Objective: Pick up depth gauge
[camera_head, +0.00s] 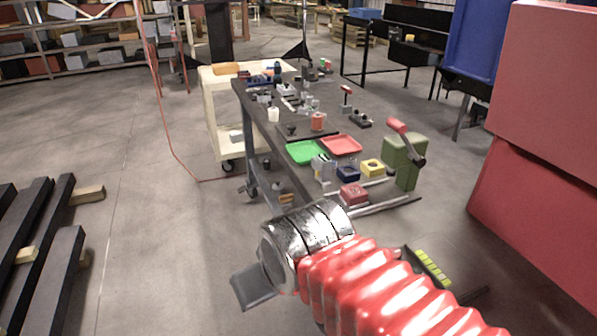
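A dark workbench (263,108) ahead of me carries many small tools and parts. I cannot single out the depth gauge among them; the items are too small to tell. My arm, with a red bellows sleeve and a silver joint, crosses the lower middle and hides part of the bench's near end. A grey flat part at the arm's end, likely my gripper (253,287), shows over the floor, apart from the bench. Its fingers cannot be made out.
A green tray (304,152) and a red tray (341,145) lie mid-bench. A green lever press (403,160) stands at the near right. A cream cart (213,115) adjoins the bench. Dark beams (50,270) lie left; red panels (540,160) stand right. Floor left of the bench is clear.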

